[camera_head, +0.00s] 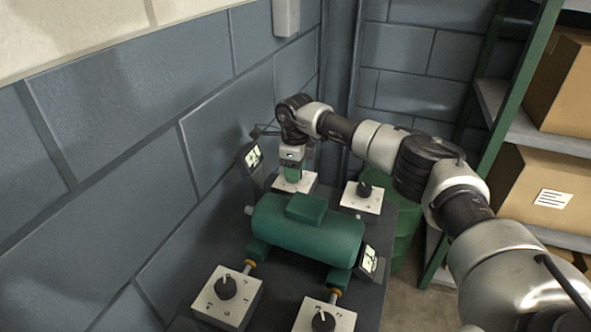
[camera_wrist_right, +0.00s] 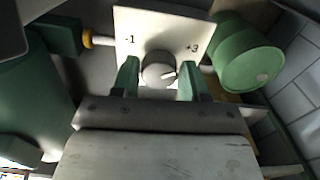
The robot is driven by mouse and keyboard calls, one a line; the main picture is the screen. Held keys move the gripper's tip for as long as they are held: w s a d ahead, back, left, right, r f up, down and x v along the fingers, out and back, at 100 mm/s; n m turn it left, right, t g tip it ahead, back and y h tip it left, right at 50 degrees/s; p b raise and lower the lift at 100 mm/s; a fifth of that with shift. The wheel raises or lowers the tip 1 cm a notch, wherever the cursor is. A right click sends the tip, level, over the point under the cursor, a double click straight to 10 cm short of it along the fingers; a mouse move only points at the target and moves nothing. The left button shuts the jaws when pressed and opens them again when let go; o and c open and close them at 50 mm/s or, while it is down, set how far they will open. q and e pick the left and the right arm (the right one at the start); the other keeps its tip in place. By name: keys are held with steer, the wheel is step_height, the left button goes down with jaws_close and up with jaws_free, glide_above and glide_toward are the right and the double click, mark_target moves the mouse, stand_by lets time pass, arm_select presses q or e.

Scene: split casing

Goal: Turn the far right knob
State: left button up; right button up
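In the head view, the far right knob (camera_head: 364,188) is dark and sits on a white box, with no gripper at it. My right gripper (camera_head: 292,178) points down at another white box, the far left one (camera_head: 305,183), whose knob is hidden there. My left gripper is out of view.
A green motor (camera_head: 305,232) lies mid-table. Near boxes carry a left knob (camera_head: 227,287) and a right knob (camera_head: 323,320). Small displays (camera_head: 253,156) (camera_head: 370,260) stand at the left wall and the motor's right end. A shelf with cartons (camera_head: 545,190) is at right.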

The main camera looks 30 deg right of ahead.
steer(key=o, duration=0.3)
steer(key=shift+o, duration=0.2)
step_height(320, 180, up, 11)
steer(key=b, duration=0.1)
steer(key=shift+f, duration=0.15)
stand_by(0.4)
